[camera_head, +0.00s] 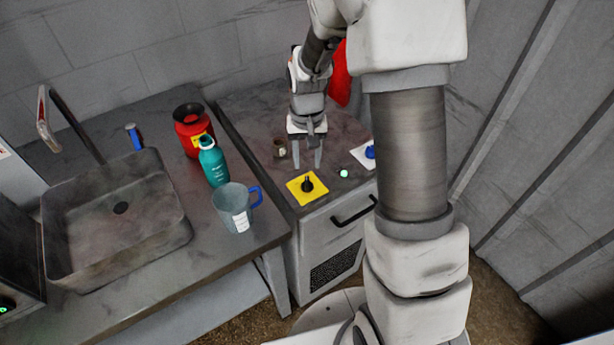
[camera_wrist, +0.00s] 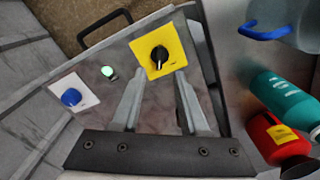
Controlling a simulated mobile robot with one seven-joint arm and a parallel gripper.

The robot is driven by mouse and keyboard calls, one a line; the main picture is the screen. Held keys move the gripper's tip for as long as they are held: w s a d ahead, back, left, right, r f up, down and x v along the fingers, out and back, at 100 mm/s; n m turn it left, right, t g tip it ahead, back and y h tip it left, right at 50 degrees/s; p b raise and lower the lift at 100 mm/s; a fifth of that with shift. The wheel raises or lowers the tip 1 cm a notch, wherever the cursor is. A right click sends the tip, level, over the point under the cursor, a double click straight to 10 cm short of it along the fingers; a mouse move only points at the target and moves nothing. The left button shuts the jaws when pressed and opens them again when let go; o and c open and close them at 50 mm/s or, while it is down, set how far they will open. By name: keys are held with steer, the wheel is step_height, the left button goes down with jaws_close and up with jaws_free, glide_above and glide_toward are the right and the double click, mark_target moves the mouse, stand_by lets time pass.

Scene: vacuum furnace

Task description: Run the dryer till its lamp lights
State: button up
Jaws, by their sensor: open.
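The dryer looks to be the grey cabinet (camera_head: 330,235) with a black handle (camera_head: 353,208) and a vent grille; I cannot confirm its name. On its top is a yellow plate with a black knob (camera_head: 307,185), which also shows in the wrist view (camera_wrist: 159,54).
A small brown container (camera_head: 280,147) stands left of my gripper. On the left counter are a clear jug (camera_head: 232,207), a teal bottle (camera_head: 213,163), a red canister (camera_head: 190,135), a blue item (camera_head: 134,136) and a sink (camera_head: 120,240). Something red (camera_head: 341,75) is behind my arm.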

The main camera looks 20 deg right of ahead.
mark_target(307, 182)
step_height(307, 182, down, 7)
stand_by(0.3)
jaws_close()
stand_by(0.3)
